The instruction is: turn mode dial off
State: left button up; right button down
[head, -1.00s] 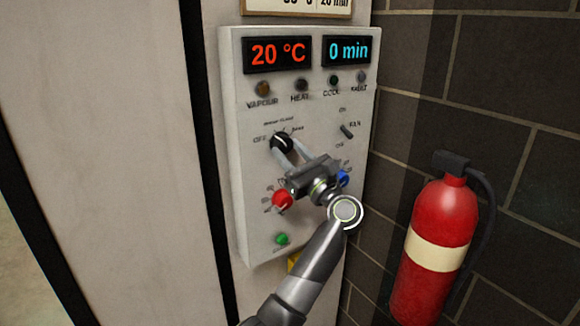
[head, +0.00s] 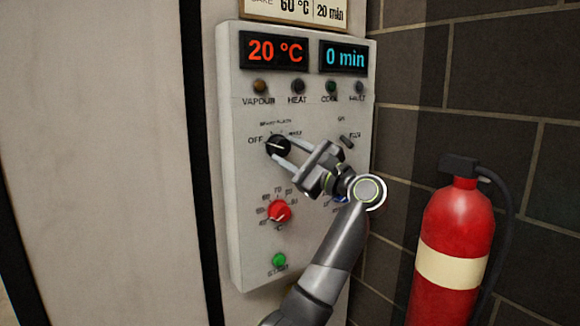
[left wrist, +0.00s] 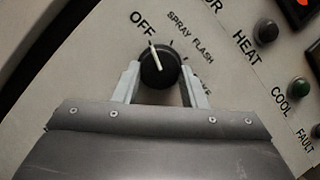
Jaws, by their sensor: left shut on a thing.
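The black mode dial (head: 277,146) is on the white control panel (head: 245,190), beside the OFF label. It also shows in the left wrist view (left wrist: 158,68), where its white pointer line points up toward OFF. My left gripper (head: 283,149) is shut on the dial, with one pale finger on either side of it. The fingers also straddle the dial in the left wrist view (left wrist: 160,72). They partly cover the bake label. My right gripper is not in view.
Below the dial are a red knob (head: 279,211) and a green start button (head: 279,260). A fan switch (head: 346,141) sits to the right. Displays read 20 °C and 0 min. A red fire extinguisher (head: 455,225) hangs on the brick wall at right.

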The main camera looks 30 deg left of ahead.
pick_arm(q)
jog(key=shift+n, duration=0.3)
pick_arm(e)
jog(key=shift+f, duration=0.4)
pick_arm(q)
jog(key=shift+r, duration=0.1)
jog(key=o, duration=1)
jog(key=b+v, duration=0.4)
jog(key=v, duration=1.3)
jog(key=shift+w+d, duration=0.15)
jog(key=shift+d, duration=0.1)
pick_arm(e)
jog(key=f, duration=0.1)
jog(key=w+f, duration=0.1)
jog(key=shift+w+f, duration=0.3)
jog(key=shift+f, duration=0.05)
